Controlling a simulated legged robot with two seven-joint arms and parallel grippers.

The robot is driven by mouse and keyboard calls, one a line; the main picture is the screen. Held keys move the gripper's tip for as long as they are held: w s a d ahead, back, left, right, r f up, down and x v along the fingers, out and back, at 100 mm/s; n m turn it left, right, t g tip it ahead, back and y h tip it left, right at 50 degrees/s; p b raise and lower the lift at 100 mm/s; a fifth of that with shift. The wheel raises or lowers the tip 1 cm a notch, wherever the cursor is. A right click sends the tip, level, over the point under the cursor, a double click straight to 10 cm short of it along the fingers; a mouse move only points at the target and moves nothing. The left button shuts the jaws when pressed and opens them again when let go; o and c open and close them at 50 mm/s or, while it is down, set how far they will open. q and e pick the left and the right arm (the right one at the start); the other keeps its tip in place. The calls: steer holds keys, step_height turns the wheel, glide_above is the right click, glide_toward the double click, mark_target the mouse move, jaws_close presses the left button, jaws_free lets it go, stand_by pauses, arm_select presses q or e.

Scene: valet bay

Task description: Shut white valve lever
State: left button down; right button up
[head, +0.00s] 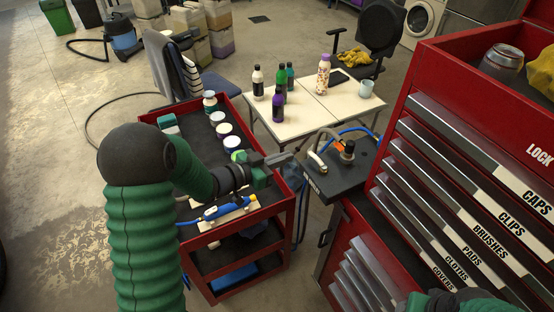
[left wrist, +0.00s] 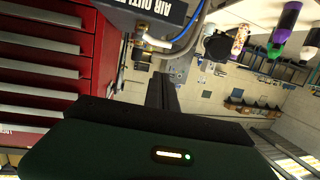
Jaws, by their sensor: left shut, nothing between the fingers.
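The white valve lever (head: 317,160) is a small pale handle at the left front of the dark air-outlet block (head: 345,178). In the left wrist view the pale lever (left wrist: 157,42) shows beside the upside-down air-outlet label. My left gripper (head: 290,160) is shut and empty, just left of the lever; I cannot tell whether it touches it. Its dark fingers (left wrist: 162,92) show together in the left wrist view, pointing toward the valve. My right gripper is not in view; only a green part of my right arm shows at the bottom right of the head view.
The red tool chest (head: 400,125) rises at right. A red cart (head: 293,190) with jars and a blue tool lies under my left arm. A cream table (head: 300,115) with bottles stands behind.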

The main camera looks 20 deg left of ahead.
mark_target(314, 155)
arm_select(q)
steer(key=w+d+f, duration=0.1)
steer(key=w, duration=0.1)
steer(key=w+d+f, duration=0.1)
steer(key=w+d, duration=0.1)
steer(key=w+d+f+p, duration=0.1)
steer(key=w+f, duration=0.1)
steer(key=w, duration=0.1)
steer(key=shift+d, duration=0.3)
steer(key=shift+w+a+f, duration=0.1)
steer(key=shift+a+f, duration=0.05)
steer(key=shift+f, duration=0.15)
steer(key=shift+w+d+f+b, duration=0.15)
steer(key=shift+d+f+b, duration=0.1)
steer(key=shift+b, duration=0.15)
steer(key=shift+w, duration=0.3)
steer(key=shift+s+a+r, duration=0.1)
steer(key=shift+s+r, duration=0.05)
steer(key=shift+r, duration=0.05)
steer(key=shift+f, duration=0.1)
